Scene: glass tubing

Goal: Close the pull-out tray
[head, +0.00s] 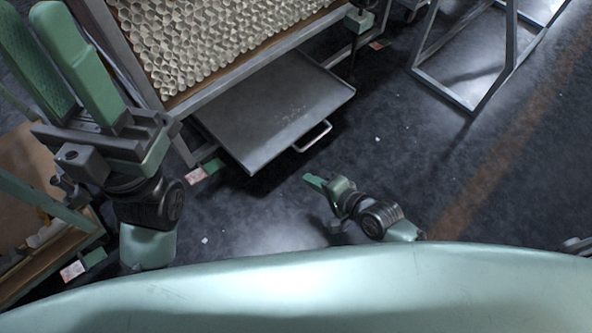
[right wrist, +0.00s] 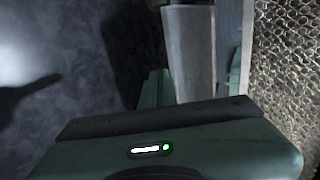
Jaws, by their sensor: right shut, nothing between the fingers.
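The pull-out tray (head: 270,105) is a flat grey metal sheet low under the rack of glass tubes. It sticks out over the floor, and its bar handle (head: 314,137) is on the front edge. My right gripper (head: 308,180) is shut and empty, low over the floor in front of the tray and apart from the handle. In the right wrist view a grey metal surface (right wrist: 190,55) stands beyond the fingers; I cannot tell which part it is. My left gripper (head: 52,62) is raised at the upper left, its two green fingers apart and empty.
The rack's glass tubes (head: 190,40) fill the top and also show in the right wrist view (right wrist: 285,75). A metal frame (head: 468,100) stands at the upper right. A wooden-floored rack (head: 25,165) is at the left.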

